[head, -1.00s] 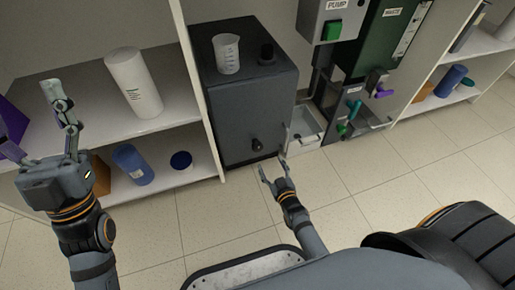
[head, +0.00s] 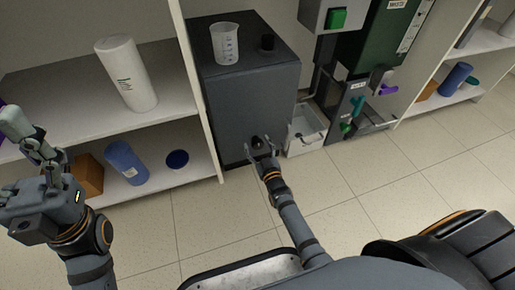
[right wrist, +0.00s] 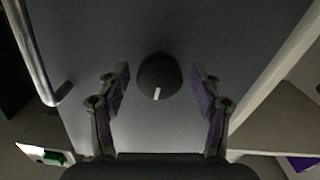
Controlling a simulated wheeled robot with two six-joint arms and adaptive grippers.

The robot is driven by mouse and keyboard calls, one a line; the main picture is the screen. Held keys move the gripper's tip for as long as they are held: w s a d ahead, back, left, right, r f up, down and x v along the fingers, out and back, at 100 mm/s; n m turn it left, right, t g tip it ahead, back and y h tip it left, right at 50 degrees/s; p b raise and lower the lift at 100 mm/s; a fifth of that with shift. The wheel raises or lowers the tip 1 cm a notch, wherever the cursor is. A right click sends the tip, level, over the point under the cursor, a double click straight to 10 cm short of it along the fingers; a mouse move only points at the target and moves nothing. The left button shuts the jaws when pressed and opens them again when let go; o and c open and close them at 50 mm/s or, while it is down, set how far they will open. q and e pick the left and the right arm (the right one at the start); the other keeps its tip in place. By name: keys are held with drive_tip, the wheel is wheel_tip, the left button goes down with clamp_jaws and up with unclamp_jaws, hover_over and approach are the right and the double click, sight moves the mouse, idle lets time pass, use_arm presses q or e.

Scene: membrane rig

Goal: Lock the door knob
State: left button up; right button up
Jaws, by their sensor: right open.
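The door knob (right wrist: 159,78) is a round black knob with a white mark, on the dark grey cabinet door (head: 240,105). In the right wrist view the white mark points toward the bottom of the picture. My right gripper (right wrist: 161,84) is open, with one finger on each side of the knob and a gap on both sides. In the head view the right gripper (head: 261,151) is at the knob (head: 257,143), low on the cabinet front.
White shelves (head: 70,110) with a white cylinder (head: 126,74) and blue containers are at the left. A pale open bin (head: 306,130) is right of the cabinet. The floor in front is clear.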

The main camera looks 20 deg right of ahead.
drive_tip(key=shift+w, duration=0.35)
